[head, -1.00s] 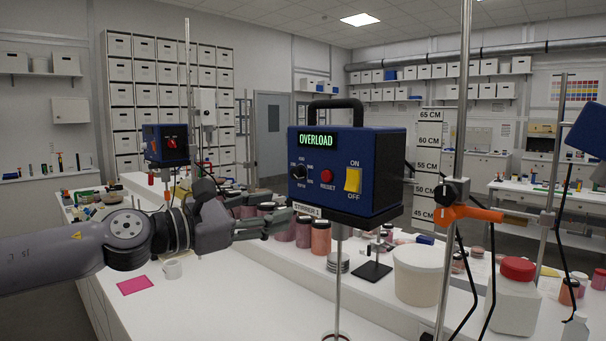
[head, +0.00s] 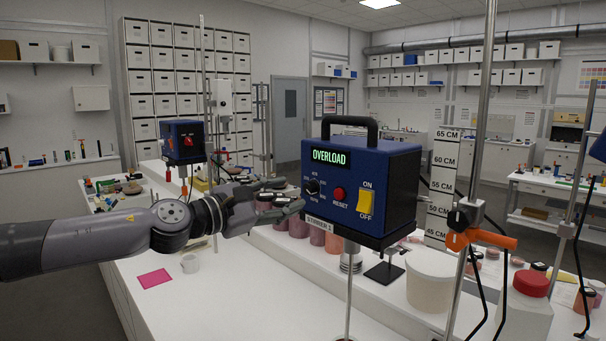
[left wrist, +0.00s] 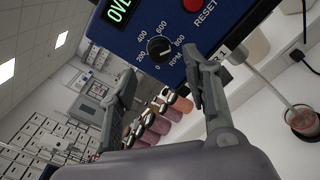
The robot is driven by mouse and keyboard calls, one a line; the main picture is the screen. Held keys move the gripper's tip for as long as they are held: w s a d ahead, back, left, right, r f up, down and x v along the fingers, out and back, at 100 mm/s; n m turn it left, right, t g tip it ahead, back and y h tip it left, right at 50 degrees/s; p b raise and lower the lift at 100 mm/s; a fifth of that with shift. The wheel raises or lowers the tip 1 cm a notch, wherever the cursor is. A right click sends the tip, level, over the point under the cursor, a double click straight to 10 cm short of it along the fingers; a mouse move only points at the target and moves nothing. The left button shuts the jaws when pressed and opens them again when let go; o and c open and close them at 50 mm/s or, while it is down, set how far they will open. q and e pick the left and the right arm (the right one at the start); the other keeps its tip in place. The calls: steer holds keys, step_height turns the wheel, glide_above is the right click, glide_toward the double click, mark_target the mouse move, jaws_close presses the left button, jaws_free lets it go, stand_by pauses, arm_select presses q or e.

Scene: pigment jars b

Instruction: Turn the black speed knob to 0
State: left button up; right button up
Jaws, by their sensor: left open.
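The blue stirrer box (head: 389,179) has a lit OVERLOAD display and hangs on a stand. Its black speed knob (head: 313,187) is on the left of the front panel; it also shows in the left wrist view (left wrist: 159,48), ringed by numbers such as 200, 400, 600 and 800. I cannot tell its exact setting. My left gripper (head: 291,195) is open just left of the knob in the head view. In the left wrist view the spread fingers (left wrist: 163,88) are empty, with the knob beyond them, apart from both. My right gripper is not in view.
The red RESET button (head: 339,194) and yellow ON/OFF switch (head: 366,201) sit right of the knob. Pigment jars (head: 317,235) stand below. A white tub (head: 430,278) and clamp stand (head: 470,228) are to the right. The white bench front is mostly clear.

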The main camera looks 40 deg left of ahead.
mark_target(306, 190)
arm_select(q)
steer(key=w+p, duration=0.3)
steer(key=w, duration=0.1)
steer(key=shift+d+r, duration=0.2)
steer(key=shift+r, duration=0.05)
steer(key=shift+w+f+p, duration=0.25)
steer(key=shift+w+p, duration=0.2)
steer(key=shift+w, duration=0.4)
steer(key=shift+c, duration=0.2)
jaws_close()
